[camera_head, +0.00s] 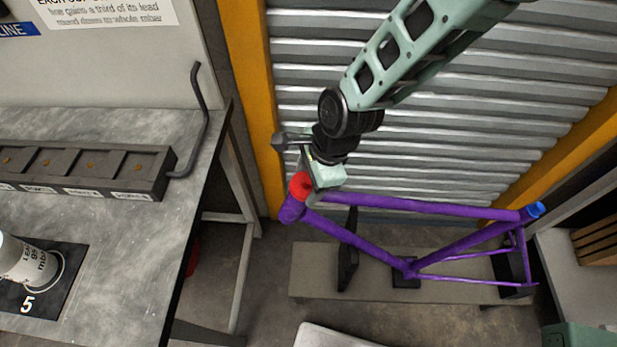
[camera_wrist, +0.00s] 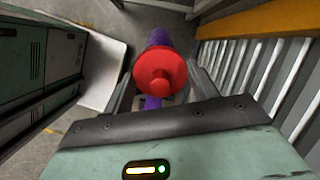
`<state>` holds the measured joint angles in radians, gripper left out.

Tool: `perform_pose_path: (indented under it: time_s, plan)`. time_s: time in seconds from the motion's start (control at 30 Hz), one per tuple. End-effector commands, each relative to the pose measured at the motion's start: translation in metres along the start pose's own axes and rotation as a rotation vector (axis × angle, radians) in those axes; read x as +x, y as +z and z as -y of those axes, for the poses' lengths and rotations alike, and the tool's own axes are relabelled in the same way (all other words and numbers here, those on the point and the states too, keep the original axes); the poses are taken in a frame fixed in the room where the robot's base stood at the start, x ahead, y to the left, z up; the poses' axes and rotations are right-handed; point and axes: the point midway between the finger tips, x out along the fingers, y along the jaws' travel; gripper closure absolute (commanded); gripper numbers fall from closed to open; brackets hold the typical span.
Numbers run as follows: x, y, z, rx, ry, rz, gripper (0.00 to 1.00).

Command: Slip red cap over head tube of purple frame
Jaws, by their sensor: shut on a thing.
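The purple frame (camera_head: 420,205) stands on a low bench in the head view, with its head tube (camera_head: 291,211) at the left end. The red cap (camera_head: 300,185) is at the top of the head tube. In the wrist view the red cap (camera_wrist: 159,73) faces the camera, with the purple tube (camera_wrist: 158,38) directly behind it. My gripper (camera_head: 308,178) is shut on the red cap, one finger on each side. I cannot tell whether the cap is around the tube or only against its end. A blue cap (camera_head: 535,209) sits on the frame's right end.
The grey worktable (camera_head: 110,240) stands at left, with a slotted tray (camera_head: 80,170) and a white cup (camera_head: 28,262). The low bench (camera_head: 320,275) with dark supports is under the frame. A corrugated shutter (camera_head: 430,150) is close behind the arm.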

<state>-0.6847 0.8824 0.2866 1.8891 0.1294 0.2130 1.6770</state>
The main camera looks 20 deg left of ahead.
Motion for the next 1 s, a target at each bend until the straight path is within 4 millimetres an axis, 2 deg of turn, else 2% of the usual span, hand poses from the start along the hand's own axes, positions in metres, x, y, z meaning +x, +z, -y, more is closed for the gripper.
perform_pose_path:
  time_s: [0.17, 0.2, 0.23, 0.3, 0.67, 0.87, 1.0]
  plan:
    - [0.005, 0.000, -0.002, 0.000, 0.004, 0.000, 0.63]
    - [0.005, 0.000, -0.002, 0.000, 0.004, 0.000, 0.66]
    - [0.005, 0.000, -0.002, 0.000, 0.004, 0.000, 0.33]
    - [0.005, 0.000, -0.002, 0.000, 0.004, 0.000, 0.16]
    - [-0.001, 0.000, 0.000, 0.000, 0.001, 0.000, 0.16]
    - [-0.028, 0.000, 0.000, -0.002, -0.002, 0.000, 0.16]
    - [-0.059, -0.001, 0.001, -0.001, -0.004, 0.000, 0.16]
